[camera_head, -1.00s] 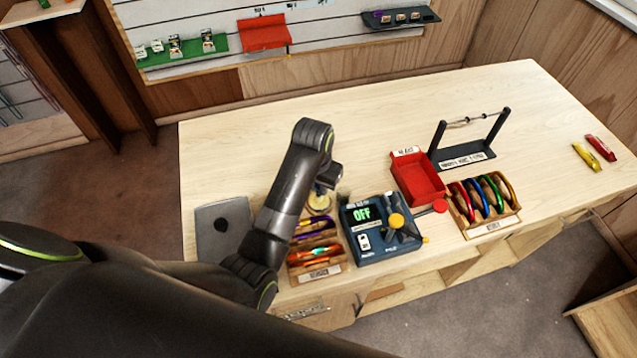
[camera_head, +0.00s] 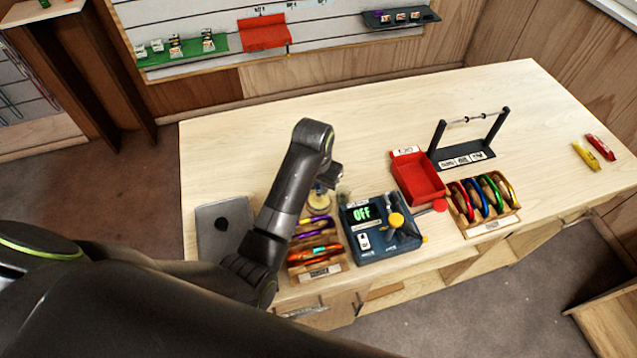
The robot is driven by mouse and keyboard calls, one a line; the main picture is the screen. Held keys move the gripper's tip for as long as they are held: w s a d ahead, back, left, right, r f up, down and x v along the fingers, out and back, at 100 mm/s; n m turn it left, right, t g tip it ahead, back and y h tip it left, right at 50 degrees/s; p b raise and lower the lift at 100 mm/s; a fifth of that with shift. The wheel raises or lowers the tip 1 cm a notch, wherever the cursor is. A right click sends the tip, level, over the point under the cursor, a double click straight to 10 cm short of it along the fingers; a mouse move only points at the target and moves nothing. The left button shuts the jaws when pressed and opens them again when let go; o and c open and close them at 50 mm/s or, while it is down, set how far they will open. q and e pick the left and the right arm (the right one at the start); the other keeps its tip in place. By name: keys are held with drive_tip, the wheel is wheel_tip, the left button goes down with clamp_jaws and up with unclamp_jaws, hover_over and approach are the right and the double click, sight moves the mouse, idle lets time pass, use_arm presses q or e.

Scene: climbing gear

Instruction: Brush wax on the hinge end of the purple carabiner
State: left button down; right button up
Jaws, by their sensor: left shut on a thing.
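My left gripper (camera_head: 333,184) is over the table, just above and behind the wooden rack, next to a round yellowish tin (camera_head: 320,201). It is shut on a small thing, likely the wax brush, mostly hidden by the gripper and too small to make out. The purple carabiner (camera_head: 316,220) lies at the back of the wooden rack (camera_head: 316,272), ahead of the orange and red ones. My left forearm hides part of the rack's left side, and the carabiner's hinge end is too small to tell. My right gripper is not in view.
Right of the rack stands a blue device (camera_head: 376,245) reading OFF, with a yellow knob. Beyond are a red tray (camera_head: 420,180), a second carabiner rack (camera_head: 490,222) and a black bar stand (camera_head: 462,158). A grey plate (camera_head: 222,235) lies left. The table's back is clear.

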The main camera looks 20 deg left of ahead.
use_arm(q)
drive_tip(key=shift+f, duration=0.1)
drive_tip(key=shift+r, duration=3.6)
drive_tip(key=shift+s+f, duration=0.1)
